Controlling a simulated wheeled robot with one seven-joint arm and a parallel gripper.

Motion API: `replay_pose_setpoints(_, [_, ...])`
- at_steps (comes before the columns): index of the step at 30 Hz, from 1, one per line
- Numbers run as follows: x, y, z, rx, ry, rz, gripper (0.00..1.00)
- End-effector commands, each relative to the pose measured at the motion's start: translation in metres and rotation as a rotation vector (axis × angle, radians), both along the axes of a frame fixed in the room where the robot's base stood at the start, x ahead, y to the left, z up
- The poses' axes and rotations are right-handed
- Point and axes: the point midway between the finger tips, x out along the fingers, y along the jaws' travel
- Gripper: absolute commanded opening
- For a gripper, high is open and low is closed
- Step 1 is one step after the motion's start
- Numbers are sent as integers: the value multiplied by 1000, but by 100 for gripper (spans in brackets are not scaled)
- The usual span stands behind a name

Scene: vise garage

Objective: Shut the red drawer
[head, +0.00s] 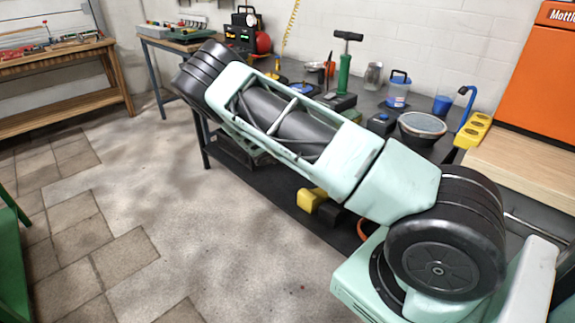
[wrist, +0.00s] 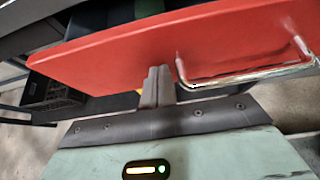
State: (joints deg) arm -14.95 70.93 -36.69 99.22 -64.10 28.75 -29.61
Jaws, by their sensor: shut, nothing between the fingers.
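The red drawer (wrist: 110,58) fills the upper part of the wrist view, its flat red front facing my gripper. A shiny metal bar handle (wrist: 245,75) is fixed on the right part of that front. My gripper (wrist: 157,72) is shut and empty, with its fingertips at the red front, just left of the handle. I cannot tell whether the tips touch the front. How far the drawer stands out is not clear. In the head view the drawer and my gripper are not visible; my arm crosses that view.
A dark workbench (head: 350,101) with tools and containers runs along the wall. An orange cabinet (head: 540,75) stands at the right. A yellow object (head: 311,199) lies on the low shelf under the bench. A wooden table (head: 60,50) stands at the left. The middle floor is clear.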

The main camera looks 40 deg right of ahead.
Motion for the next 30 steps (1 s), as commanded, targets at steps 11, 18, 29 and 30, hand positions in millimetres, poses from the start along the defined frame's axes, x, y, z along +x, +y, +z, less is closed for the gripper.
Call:
replay_pose_setpoints(11, [2, -60, -1, 0, -1, 0, 0])
replay_pose_setpoints(18, [2, -71, 0, -1, 0, -1, 0])
replay_pose_setpoints(29, [1, -75, 2, -6, 0, -4, 0])
replay_pose_setpoints(30, [2, -75, 2, -6, 0, -4, 0])
